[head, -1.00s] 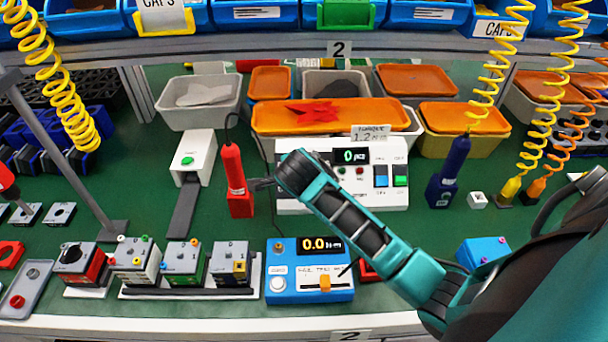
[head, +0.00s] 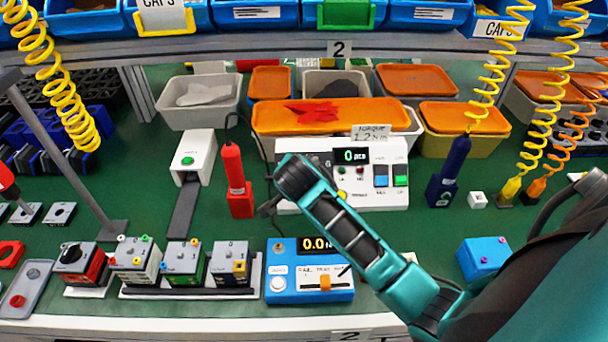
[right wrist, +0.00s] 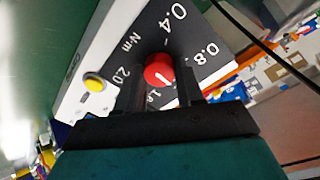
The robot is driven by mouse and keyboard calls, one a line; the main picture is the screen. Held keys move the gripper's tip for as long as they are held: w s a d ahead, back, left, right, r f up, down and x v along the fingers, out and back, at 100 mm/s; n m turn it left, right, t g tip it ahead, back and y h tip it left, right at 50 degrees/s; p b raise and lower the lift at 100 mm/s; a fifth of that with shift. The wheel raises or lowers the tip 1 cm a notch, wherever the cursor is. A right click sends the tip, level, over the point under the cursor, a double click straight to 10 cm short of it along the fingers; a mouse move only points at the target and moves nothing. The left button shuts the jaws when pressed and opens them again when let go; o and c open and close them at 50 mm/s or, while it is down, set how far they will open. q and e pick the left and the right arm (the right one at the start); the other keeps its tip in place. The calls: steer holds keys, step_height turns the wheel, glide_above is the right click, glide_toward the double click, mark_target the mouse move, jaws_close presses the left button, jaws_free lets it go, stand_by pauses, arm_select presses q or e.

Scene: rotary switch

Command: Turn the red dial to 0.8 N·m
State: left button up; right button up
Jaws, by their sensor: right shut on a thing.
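The red dial (right wrist: 158,72) shows in the right wrist view, on a dark scale plate (right wrist: 205,72) marked N·m, with 0.4, 0.8 and 2.0 readable and another number partly hidden. The dial's white mark points to the lower right of that picture, away from 0.8. My right gripper (right wrist: 160,76) is shut on the dial, one finger on each side. In the head view the dial is hidden behind my right arm at the white control box (head: 390,195), whose display reads 0 pcs. My left gripper is not in view.
A yellow button (right wrist: 93,82) sits beside the scale plate. A red tool (head: 237,182) stands left of the control box. A blue tester (head: 280,262) stands in front, a dark blue tool (head: 448,175) to the right. Bins with orange lids (head: 325,116) are behind.

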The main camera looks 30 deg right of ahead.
steer(key=n, duration=0.6)
steer(key=shift+s+f+n+t, duration=0.1)
steer(key=shift+n+t, duration=0.2)
steer(key=n, duration=0.6)
stand_by(0.4)
steer(key=o, duration=1)
steer(key=shift+o, duration=0.2)
steer(key=v, duration=1.3)
steer(key=shift+s+d, duration=0.15)
steer(key=shift+s, duration=0.05)
steer(key=shift+f, duration=0.15)
